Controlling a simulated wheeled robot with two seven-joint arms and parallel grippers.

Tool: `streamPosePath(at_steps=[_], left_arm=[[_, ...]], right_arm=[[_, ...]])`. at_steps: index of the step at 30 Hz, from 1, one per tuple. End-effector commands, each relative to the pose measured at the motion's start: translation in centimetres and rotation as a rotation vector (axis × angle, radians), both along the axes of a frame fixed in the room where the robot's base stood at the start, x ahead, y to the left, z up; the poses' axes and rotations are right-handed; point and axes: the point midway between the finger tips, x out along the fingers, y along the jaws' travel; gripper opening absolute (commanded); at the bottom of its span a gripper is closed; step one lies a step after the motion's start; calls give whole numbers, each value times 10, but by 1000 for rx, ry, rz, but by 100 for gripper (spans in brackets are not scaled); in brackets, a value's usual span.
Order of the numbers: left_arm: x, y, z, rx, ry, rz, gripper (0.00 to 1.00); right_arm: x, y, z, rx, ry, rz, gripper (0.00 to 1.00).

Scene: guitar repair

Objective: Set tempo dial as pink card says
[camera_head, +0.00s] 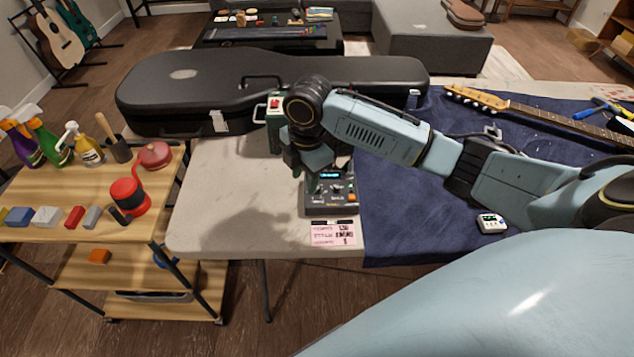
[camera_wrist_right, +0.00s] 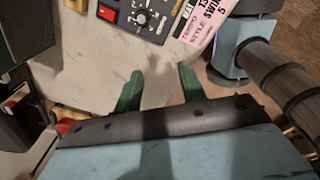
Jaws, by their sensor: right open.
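A dark grey drum-machine-like box (camera_head: 331,203) with a lit display stands on the pale tabletop. My right gripper (camera_head: 309,172) is above the box's left side. Its green fingers (camera_wrist_right: 160,85) are open and empty, apart from the dial. Which dial sets tempo is unclear.
A black guitar case (camera_head: 190,90) lies behind. A green device (camera_head: 275,108) stands close to my right wrist. A blue cloth (camera_head: 400,215) on the right holds a guitar neck (camera_head: 545,115) and a small white gadget (camera_head: 491,223). The tabletop left of the box is clear.

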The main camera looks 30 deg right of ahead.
Motion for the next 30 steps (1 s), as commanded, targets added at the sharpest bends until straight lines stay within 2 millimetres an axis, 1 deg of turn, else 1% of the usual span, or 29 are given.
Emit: streamPosePath(at_steps=[1,3,6,9,11,14,19,24,27,30], left_arm=[[0,0,0,0,-1,0,0],[1,0,-1,0,-1,0,0],[1,0,-1,1,-1,0,0],[1,0,-1,1,-1,0,0],[1,0,-2,1,-1,0,0],[1,0,-5,1,-1,0,0],[1,4,-11,5,-1,-3,0],[0,15,-18,21,2,-9,0],[-1,22,-22,29,4,-12,0],[-2,24,-24,32,6,-13,0]], right_arm=[[10,-16,16,-22,4,32,40],[18,-29,30,-38,19,74,40],[23,-42,45,-47,35,114,40],[25,-48,50,-50,43,133,40],[26,-49,48,-50,45,137,40],[25,-49,36,-50,46,139,40],[25,-49,1,-50,48,137,40],[25,-49,-35,-50,47,137,40],[25,-49,-53,-50,45,136,40],[25,-49,-66,-50,44,136,40]])
